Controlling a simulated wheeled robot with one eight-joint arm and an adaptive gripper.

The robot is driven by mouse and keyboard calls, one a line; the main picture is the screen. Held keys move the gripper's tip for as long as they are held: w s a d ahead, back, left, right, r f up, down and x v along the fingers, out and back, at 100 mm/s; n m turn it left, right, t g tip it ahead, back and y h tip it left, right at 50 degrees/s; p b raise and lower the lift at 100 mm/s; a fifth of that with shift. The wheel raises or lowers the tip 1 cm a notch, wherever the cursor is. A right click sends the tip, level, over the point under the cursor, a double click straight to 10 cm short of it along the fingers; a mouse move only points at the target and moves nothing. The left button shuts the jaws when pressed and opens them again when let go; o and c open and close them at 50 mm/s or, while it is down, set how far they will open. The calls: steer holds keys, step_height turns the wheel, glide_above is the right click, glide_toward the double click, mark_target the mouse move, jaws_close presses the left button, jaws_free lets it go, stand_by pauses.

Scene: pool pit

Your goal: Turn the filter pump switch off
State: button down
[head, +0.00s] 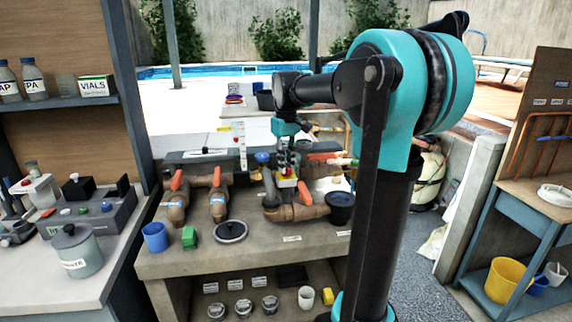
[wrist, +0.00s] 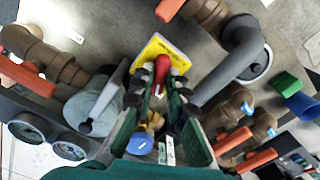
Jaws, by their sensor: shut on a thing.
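The filter pump switch looks to be the red lever (wrist: 162,68) on a yellow plate (wrist: 152,48) in the wrist view; no label on it is readable. In the head view the yellow plate (head: 286,183) shows just below my gripper (head: 287,162), among the brown pipes on the bench. In the wrist view my gripper (wrist: 157,86) has its two dark fingers on either side of the red lever, shut on it. The fingers partly cover the plate. Whether the lever is on or off I cannot tell.
Brown pipes with orange-red handles (head: 177,180) crowd the bench (head: 190,262) around the switch. A blue cup (head: 155,237), a green block (head: 189,237) and a round dark lid (head: 231,231) stand at the front left. A dark cup-shaped fitting (head: 341,208) is close on the right.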

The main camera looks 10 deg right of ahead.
steer(key=n, duration=1.2)
steer(key=shift+n, duration=0.4)
stand_by(0.3)
steer(key=c, duration=1.5)
jaws_free()
steer(key=shift+c, duration=0.2)
step_height(320, 180, up, 12)
